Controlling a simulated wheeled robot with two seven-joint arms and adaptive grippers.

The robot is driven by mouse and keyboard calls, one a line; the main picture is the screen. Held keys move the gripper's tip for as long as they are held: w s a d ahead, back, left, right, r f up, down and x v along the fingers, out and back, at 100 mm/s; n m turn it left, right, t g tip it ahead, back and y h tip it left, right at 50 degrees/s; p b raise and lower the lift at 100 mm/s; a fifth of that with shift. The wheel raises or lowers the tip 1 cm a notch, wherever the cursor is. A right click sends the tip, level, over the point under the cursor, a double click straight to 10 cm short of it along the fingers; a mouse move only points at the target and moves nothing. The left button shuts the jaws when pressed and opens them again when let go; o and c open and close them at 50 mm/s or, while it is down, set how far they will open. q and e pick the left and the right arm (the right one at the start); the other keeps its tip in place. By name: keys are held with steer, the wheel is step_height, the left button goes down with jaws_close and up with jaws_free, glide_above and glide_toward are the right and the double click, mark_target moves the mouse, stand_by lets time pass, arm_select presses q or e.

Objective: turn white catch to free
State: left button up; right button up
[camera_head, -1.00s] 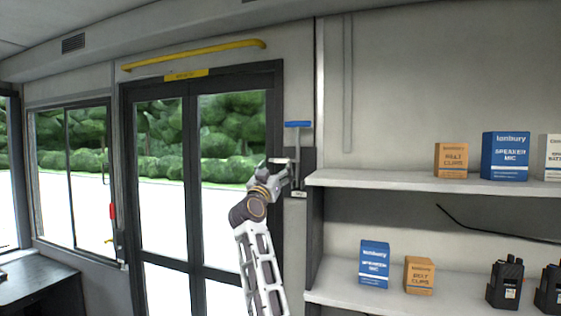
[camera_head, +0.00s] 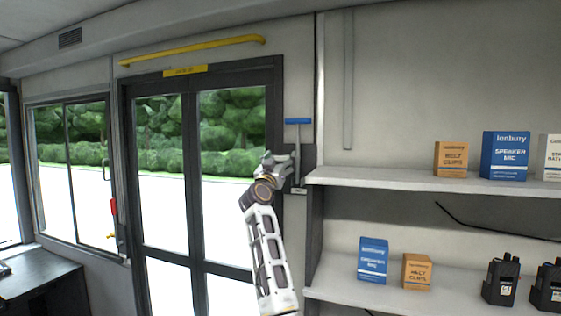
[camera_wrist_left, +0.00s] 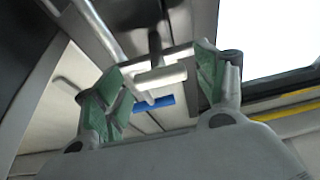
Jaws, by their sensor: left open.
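The pale catch (camera_wrist_left: 160,78) shows in the left wrist view as a short light bar on a dark mount, between my open fingers in the picture. I cannot tell whether either finger touches it. My left gripper (camera_head: 284,163) is open in front of the dark plate (camera_head: 305,160) beside the door's right edge, and hides the catch in the head view. Its green-padded fingers also show in the left wrist view (camera_wrist_left: 159,64). A blue-topped T-shaped handle (camera_head: 298,121) stands above the plate; its blue bar shows behind the catch in the wrist view (camera_wrist_left: 155,104). My right gripper is not in view.
The glazed double door (camera_head: 188,180) is left of the plate, with a yellow rail (camera_head: 195,49) above. White shelves (camera_head: 400,179) with boxes and radios begin just right of the plate, close to my gripper. A dark desk (camera_head: 40,275) is at lower left.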

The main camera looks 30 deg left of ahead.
arm_select(q)
steer(key=c, duration=1)
